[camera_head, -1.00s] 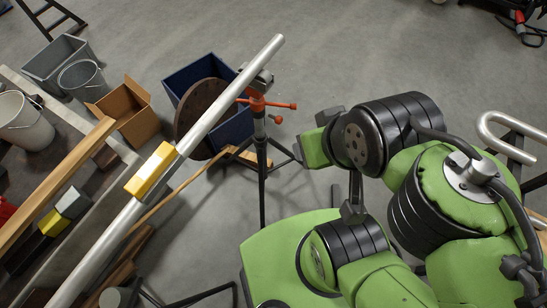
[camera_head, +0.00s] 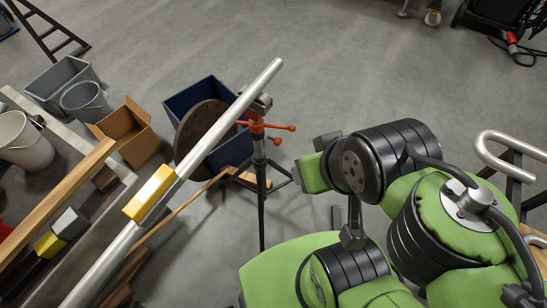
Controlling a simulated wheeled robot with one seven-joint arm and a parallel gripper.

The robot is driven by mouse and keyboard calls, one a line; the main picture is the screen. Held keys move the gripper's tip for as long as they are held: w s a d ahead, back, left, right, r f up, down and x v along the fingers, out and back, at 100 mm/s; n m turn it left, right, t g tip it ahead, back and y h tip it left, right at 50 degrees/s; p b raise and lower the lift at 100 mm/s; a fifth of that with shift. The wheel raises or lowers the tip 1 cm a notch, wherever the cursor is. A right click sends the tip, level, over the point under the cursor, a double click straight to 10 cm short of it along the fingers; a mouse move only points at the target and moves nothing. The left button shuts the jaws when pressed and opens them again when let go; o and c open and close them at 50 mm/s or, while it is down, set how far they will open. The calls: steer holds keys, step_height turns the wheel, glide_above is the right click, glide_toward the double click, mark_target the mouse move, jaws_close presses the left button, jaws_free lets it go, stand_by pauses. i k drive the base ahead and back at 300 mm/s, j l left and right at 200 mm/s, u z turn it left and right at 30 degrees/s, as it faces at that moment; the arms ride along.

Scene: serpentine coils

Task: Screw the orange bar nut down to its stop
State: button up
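The orange bar nut (camera_head: 257,127) sits near the top of a dark tripod stand (camera_head: 261,175), with orange bars sticking out to the right. It is just below the head that bears a long silver pipe (camera_head: 232,110). The gap to its stop is too small to judge. My green and black arm is folded at the right, its nearest visible part to the right of the nut and apart from it. I cannot make out my gripper's fingers in this view.
The pipe slants down to the lower left and carries a yellow block (camera_head: 151,193). Behind the stand are a blue bin (camera_head: 207,95) and a brown disc (camera_head: 190,136). A cardboard box (camera_head: 137,143) stands left. Grey floor is open behind the stand.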

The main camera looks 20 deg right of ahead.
mark_target(259, 128)
steer(key=l+u, duration=0.2)
steer(key=u, duration=0.25)
steer(key=l+u, duration=0.15)
steer(key=u, duration=0.3)
steer(key=k+l+u, duration=0.1)
steer(key=u, duration=0.35)
